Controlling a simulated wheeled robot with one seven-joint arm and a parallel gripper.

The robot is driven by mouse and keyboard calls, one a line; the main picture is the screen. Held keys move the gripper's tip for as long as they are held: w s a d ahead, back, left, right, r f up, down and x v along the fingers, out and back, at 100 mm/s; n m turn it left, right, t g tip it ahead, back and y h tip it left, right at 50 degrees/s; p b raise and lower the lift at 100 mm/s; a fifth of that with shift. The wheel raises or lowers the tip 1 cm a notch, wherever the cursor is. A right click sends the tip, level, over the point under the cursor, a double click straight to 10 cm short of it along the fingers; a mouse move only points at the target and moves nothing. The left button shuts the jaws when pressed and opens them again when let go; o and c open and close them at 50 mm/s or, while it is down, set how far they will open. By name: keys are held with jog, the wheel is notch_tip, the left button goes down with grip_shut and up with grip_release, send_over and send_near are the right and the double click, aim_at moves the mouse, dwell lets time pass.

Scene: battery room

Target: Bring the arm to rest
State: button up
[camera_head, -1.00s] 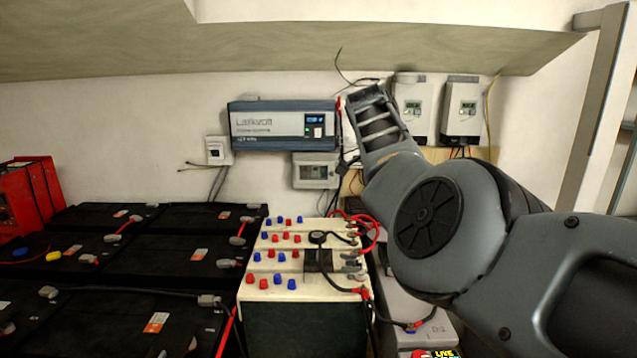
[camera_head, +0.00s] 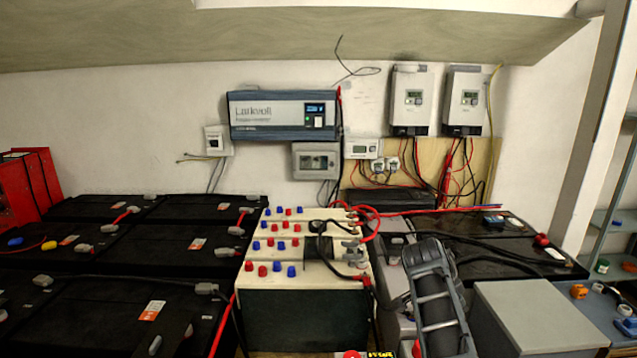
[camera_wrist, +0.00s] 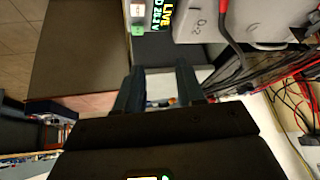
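My arm shows in the head view as a grey ribbed link (camera_head: 436,300) at the bottom, right of centre. It stands low in front of the pale battery bank, and my gripper is not visible in that view. In the wrist view my gripper (camera_wrist: 159,86) shows two dark fingers standing apart, with nothing seen between them but background. A small display (camera_wrist: 161,14) with the word LIVE and a voltage lies beyond the fingers at the top.
Cream batteries (camera_head: 300,280) with red and blue caps stand at centre, black batteries (camera_head: 90,312) at left. A grey box (camera_head: 535,318) sits right of my arm. An inverter (camera_head: 283,116) and two controllers (camera_head: 410,100) hang on the wall. Cables run nearby.

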jog(key=s+d+f+n+t+b, duration=0.2)
jog(key=s+d+f+n, duration=0.1)
jog(key=s+f, duration=0.5)
jog(key=s+d+f+n+t+b, duration=0.2)
jog(key=s+d+f+b, duration=0.15)
jog(key=s+f, duration=0.55)
jog(key=s+a+f+n+t+y+b, duration=0.1)
jog(key=s+a+f+n+t+b, duration=0.2)
jog(key=s, duration=0.6)
jog(key=s+a+f+n+t+y+b, duration=0.1)
jog(key=s+f+n+y, duration=0.2)
jog(key=s, duration=0.7)
jog(key=s+a+r+n+t+y+b, duration=0.1)
jog(key=s+a+r+n+t+b, duration=0.25)
jog(key=s, duration=0.55)
jog(key=s+a+r+g+y+b, duration=0.1)
jog(key=s+a+r+b, duration=0.1)
jog(key=s+a+r, duration=0.6)
jog(key=s+r+p, duration=0.2)
jog(key=r+p, duration=0.4)
jog(key=r, duration=0.3)
jog(key=s+d+r+t+p, duration=0.1)
jog(key=s+r+p, duration=0.1)
jog(key=r+p, duration=0.4)
notch_tip(320, 180, up, 4)
jog(key=shift+s+d+f, duration=0.15)
jog(key=shift+s+d, duration=0.05)
jog(key=shift+s, duration=0.15)
jog(key=shift+t, duration=0.25)
